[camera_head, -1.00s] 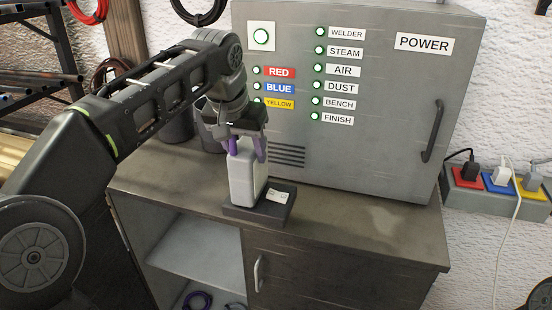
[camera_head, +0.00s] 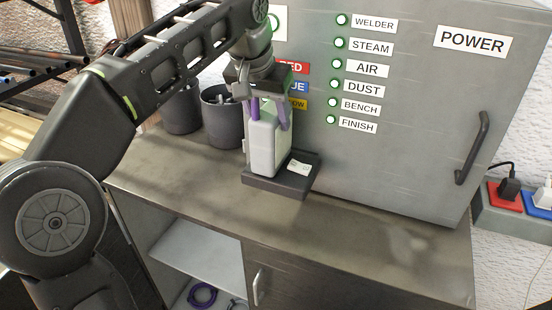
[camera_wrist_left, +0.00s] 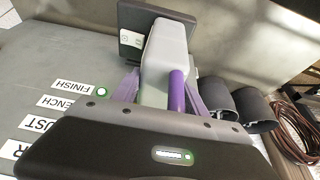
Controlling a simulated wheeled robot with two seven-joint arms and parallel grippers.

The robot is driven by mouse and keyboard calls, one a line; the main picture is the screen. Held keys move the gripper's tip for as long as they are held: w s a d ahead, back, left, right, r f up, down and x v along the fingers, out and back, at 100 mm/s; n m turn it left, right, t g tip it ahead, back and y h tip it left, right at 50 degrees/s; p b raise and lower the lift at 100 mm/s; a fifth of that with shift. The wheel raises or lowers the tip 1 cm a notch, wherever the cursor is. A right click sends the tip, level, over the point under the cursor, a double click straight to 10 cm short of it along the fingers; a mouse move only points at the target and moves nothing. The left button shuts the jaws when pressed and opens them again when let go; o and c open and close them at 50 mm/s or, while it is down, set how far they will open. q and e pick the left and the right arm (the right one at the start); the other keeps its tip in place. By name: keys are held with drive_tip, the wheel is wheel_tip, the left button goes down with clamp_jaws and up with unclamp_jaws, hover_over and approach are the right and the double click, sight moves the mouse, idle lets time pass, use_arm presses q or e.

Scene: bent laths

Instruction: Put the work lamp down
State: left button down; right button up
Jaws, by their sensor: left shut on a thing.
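The work lamp (camera_head: 263,143) is a pale grey upright block with a purple part at its top. It stands upright at a dark flat base (camera_head: 284,180) with a small white label, on the workbench top; whether it touches the base cannot be told. My left gripper (camera_head: 268,118) is shut on the lamp's upper part from above, with purple fingers on either side. In the left wrist view the lamp (camera_wrist_left: 166,52) sits between the fingers, with the dark base (camera_wrist_left: 135,22) beyond it. My right gripper is not in view.
A grey power cabinet (camera_head: 400,130) with lit green indicators stands right behind the lamp. Two dark cups (camera_head: 222,122) stand to its left. The bench top (camera_head: 350,226) is clear in front and to the right. A socket strip (camera_head: 489,214) is on the right wall.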

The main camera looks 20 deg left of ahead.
sight(270, 156)
use_arm(q)
wheel_tip(270, 156, down, 4)
drive_tip(key=shift+f+b, duration=0.1)
drive_tip(key=shift+b, duration=0.85)
drive_tip(key=shift+f, duration=0.7)
drive_tip(key=shift+f, duration=2.05)
drive_tip(key=c, duration=0.6)
unclamp_jaws()
drive_tip(key=shift+f, duration=0.15)
